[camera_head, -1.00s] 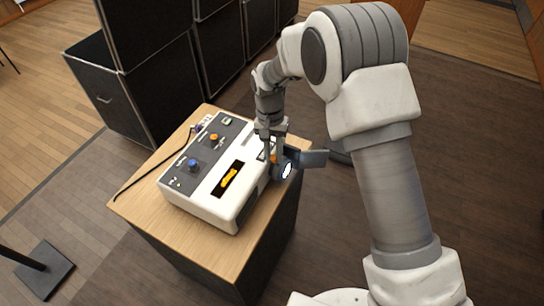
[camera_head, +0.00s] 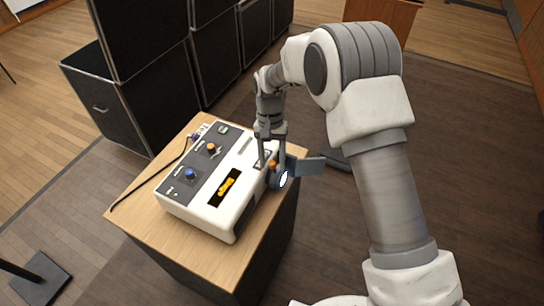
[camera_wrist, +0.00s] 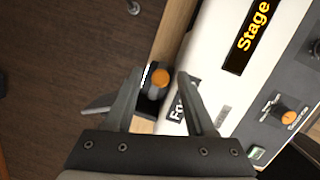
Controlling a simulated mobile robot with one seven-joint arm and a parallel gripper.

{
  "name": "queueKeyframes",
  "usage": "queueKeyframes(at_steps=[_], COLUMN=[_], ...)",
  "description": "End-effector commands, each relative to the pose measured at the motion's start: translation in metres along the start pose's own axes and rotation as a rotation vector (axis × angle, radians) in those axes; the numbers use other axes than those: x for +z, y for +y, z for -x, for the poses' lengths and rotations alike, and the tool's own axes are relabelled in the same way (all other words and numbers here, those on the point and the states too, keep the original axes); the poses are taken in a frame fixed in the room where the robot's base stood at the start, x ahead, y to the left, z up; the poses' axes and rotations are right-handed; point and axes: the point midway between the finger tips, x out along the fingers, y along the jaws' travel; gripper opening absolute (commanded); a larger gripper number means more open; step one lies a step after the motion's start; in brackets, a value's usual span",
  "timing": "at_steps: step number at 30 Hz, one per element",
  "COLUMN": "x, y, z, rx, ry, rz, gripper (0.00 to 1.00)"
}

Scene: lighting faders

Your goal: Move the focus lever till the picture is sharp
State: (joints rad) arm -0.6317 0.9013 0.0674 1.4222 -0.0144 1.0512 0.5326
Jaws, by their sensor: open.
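A white projector-like box (camera_head: 207,212) with a grey control panel stands on a wooden-topped stand. A black window (camera_wrist: 252,32) on it shows the yellow word "Stage", readable in the wrist view; it is too small to judge in the head view (camera_head: 226,187). The focus lever has an orange knob (camera_wrist: 160,77) beside the box's edge, near a partly hidden label starting "Fo". My gripper (camera_wrist: 159,74) is open, with one finger on each side of the orange knob. Gaps show between the fingers and the knob. In the head view my gripper (camera_head: 271,162) points down there.
A dark round lens part (camera_head: 283,180) with a pale face and a grey flap (camera_head: 308,167) sits beside the gripper. A blue knob (camera_head: 190,174) and another orange knob (camera_head: 211,148) are on the panel. Black cases (camera_head: 140,100) stand behind. A cable lies on the stand's left.

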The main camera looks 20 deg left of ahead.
Motion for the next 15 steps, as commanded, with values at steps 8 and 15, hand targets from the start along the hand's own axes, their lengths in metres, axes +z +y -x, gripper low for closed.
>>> queueKeyframes(at_steps=[8, 15], x=[-0.001, -0.001], y=[0.000, 0.000], z=[0.029, 0.088], rx=[-0.002, -0.003], ry=[0.004, 0.005], rz=[0.000, 0.000], gripper=[0.55, 0.55])
